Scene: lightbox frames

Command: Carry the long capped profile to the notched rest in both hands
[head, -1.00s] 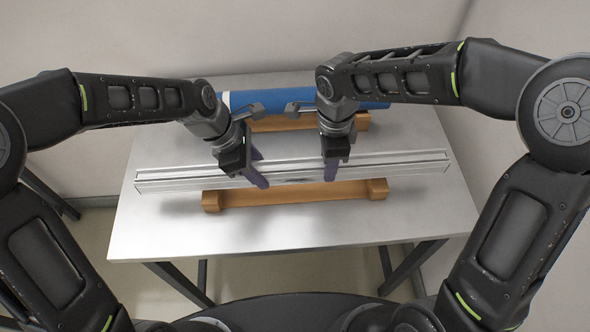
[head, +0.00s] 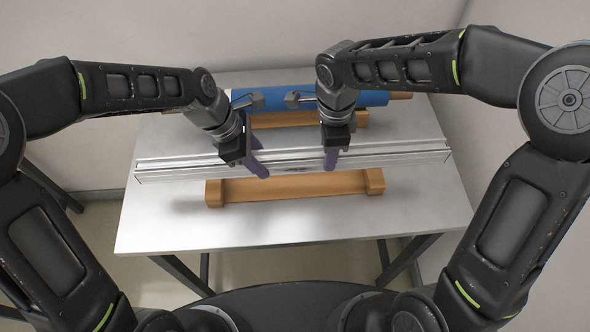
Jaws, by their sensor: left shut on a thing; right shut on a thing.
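The long capped profile (head: 395,160) is a silver, grooved bar lying crosswise in the head view, nearly level. My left gripper (head: 258,166) is shut on it left of its middle, and my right gripper (head: 331,160) is shut on it right of its middle. The fingers hide parts of the bar. A wooden rest (head: 295,188) with raised end blocks stands on the table just in front of the profile, on the near side. The profile looks held above the table behind this rest; the exact gap cannot be told. The end caps are too small to make out.
A blue roll (head: 372,98) lies crosswise at the back of the grey table (head: 300,225), behind my grippers. Another wooden rest (head: 290,119) is just in front of and below it. Walls close in behind and at the right. The table's front strip is clear.

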